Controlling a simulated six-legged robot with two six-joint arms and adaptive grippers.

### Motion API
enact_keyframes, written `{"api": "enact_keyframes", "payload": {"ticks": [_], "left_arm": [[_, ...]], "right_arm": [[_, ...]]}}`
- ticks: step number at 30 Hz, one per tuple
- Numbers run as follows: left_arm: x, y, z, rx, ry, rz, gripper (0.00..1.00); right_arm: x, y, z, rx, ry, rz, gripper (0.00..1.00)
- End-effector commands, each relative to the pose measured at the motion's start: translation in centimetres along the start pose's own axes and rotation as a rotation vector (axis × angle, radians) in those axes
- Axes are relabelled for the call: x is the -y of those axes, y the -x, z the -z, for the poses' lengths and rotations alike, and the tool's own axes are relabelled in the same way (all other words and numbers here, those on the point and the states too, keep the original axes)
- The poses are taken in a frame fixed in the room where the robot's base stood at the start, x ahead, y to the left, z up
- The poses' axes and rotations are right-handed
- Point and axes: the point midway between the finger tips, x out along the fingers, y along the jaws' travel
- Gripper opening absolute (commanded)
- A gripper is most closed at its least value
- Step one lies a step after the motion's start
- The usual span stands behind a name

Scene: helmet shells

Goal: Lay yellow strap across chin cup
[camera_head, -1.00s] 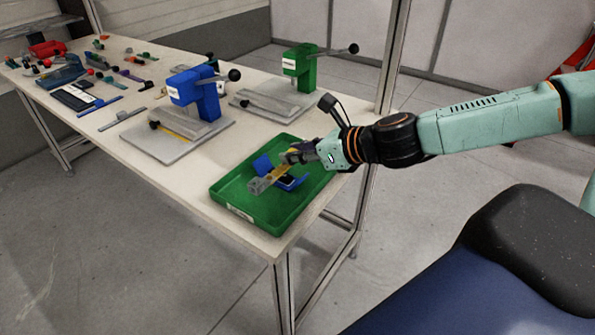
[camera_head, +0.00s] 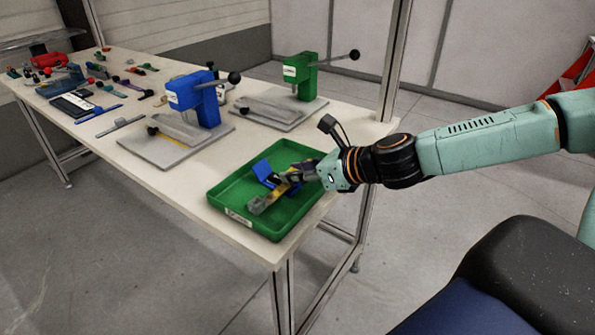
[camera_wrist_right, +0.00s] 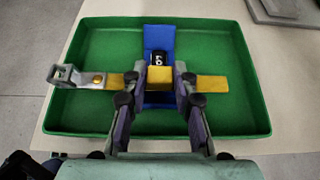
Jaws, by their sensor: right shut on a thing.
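My right gripper (camera_wrist_right: 160,92) is shut on the yellow strap (camera_wrist_right: 211,84), which shows on both sides of the fingers in the right wrist view. A grey metal buckle (camera_wrist_right: 66,76) is at the strap's left end. The strap passes crosswise over the blue chin cup (camera_wrist_right: 159,38), which has a black pad with white marks. The cup (camera_head: 262,169) sits in the green tray (camera_head: 226,194) in the head view, partly hidden by the gripper (camera_head: 285,181) and strap. I cannot tell whether the strap touches the cup. My left gripper is not in view.
A blue press (camera_head: 205,100) and a green press (camera_head: 303,72) stand on grey plates behind the tray. Several tools and small parts cover the far left of the white table (camera_head: 165,190). The tray stands at the table's near corner.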

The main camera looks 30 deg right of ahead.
Motion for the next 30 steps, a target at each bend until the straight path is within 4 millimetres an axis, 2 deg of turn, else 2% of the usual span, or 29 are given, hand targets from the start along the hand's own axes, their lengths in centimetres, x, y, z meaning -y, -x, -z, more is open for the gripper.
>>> {"api": "enact_keyframes", "payload": {"ticks": [9, 10, 18, 30], "left_arm": [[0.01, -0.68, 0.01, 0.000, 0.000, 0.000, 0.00], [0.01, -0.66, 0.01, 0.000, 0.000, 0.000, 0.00], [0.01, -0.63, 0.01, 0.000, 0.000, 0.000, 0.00], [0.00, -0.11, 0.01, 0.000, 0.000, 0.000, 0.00]], "right_arm": [[-0.01, -0.30, 0.54, 0.001, -0.001, 0.000, 0.00], [-0.01, -0.29, 0.53, 0.000, -0.001, 0.000, 0.28], [0.00, -0.28, 0.52, 0.000, -0.001, 0.000, 0.50], [0.00, -0.05, 0.09, 0.000, 0.000, 0.000, 0.50]]}}
